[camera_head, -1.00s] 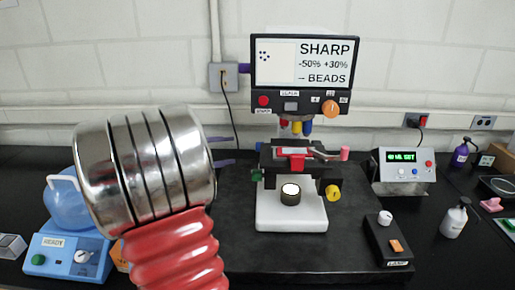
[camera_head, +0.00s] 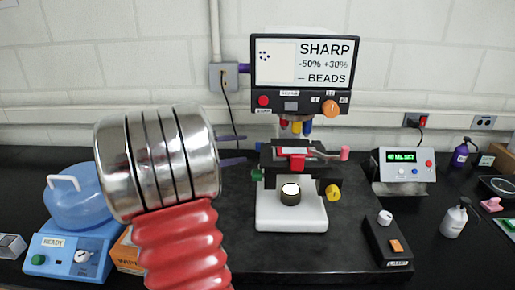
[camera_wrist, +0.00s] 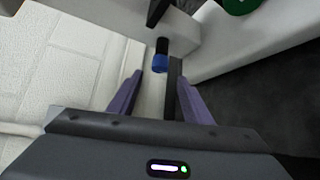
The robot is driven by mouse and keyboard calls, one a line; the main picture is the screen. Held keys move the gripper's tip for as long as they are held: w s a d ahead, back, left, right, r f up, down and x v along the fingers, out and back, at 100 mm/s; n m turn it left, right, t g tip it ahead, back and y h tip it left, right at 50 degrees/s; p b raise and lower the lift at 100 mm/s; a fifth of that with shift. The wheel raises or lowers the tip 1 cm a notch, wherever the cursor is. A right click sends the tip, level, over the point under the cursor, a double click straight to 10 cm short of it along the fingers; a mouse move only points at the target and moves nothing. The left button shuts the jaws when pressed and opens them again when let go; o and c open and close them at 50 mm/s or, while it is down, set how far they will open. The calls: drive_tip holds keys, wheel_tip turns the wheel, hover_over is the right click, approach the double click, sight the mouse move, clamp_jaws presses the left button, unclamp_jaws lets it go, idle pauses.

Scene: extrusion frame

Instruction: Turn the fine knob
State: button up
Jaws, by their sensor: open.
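The microscope (camera_head: 293,212) stands on the dark bench mat with a white base. A green knob (camera_head: 257,175) is on its left side and a yellow knob (camera_head: 333,192) on its right; I cannot read which is the fine knob. My gripper (camera_head: 233,150) is left of the microscope, its purple fingers apart and partly hidden behind my wrist. In the wrist view the open fingers (camera_wrist: 160,98) have nothing between them. A blue-tipped objective (camera_wrist: 160,58) shows beyond them, and the green knob (camera_wrist: 240,4) is cut off at the top edge.
A monitor (camera_head: 304,62) reading "SHARP -50% +30% BEADS" with an orange knob stands above the microscope. A lamp box (camera_head: 388,240) and a grey display box (camera_head: 405,172) are at right. A blue READY device (camera_head: 68,258) is at left. Open mat lies in front.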

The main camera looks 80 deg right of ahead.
sight(258, 147)
drive_tip(key=x, duration=0.8)
drive_tip(key=shift+s+d, duration=0.2)
drive_tip(key=shift+d, duration=0.1)
drive_tip(key=shift+c, duration=0.6)
drive_tip(key=shift+f, duration=0.1)
drive_tip(key=c, duration=0.9)
